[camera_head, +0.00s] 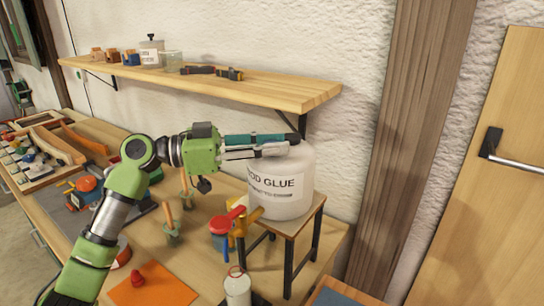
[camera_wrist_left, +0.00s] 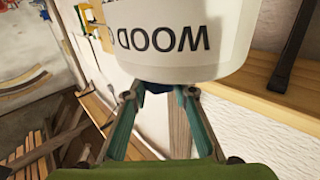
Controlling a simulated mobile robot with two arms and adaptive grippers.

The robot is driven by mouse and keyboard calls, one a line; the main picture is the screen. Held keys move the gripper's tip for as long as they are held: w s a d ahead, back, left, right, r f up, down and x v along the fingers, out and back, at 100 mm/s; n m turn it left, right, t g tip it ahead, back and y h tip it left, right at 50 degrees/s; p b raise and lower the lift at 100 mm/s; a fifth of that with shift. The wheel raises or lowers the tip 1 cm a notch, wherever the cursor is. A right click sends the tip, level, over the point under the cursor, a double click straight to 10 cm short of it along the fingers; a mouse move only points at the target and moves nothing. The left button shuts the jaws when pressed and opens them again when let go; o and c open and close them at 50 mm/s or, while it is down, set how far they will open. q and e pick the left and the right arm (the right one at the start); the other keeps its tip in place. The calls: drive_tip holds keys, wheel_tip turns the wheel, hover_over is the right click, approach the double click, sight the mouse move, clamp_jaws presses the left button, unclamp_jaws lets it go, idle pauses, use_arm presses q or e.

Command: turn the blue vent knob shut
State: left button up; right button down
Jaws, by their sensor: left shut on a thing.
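A white round container marked wood glue (camera_head: 284,190) stands on a small stool. Its lettering shows upside down in the left wrist view (camera_wrist_left: 165,35). My left gripper (camera_head: 291,138) reaches in from the left, level with the container's top. In the left wrist view its two teal fingers (camera_wrist_left: 157,92) close from both sides on the dark blue vent knob (camera_wrist_left: 156,87) at the container's edge. The knob is mostly hidden by the fingers, and the head view does not show it. How far it is turned cannot be told. My right gripper is not in view.
The stool (camera_head: 299,223) stands on the workbench (camera_head: 185,258). A wooden shelf (camera_head: 220,84) with jars and tools hangs above and behind my arm. An orange mat (camera_head: 155,294) lies at the front.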

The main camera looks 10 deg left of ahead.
use_arm(q)
drive_tip(key=o, duration=1.1)
drive_tip(key=shift+a, duration=0.1)
drive_tip(key=v, duration=1.1)
drive_tip(key=shift+s+a, duration=0.1)
drive_tip(key=shift+a, duration=0.3)
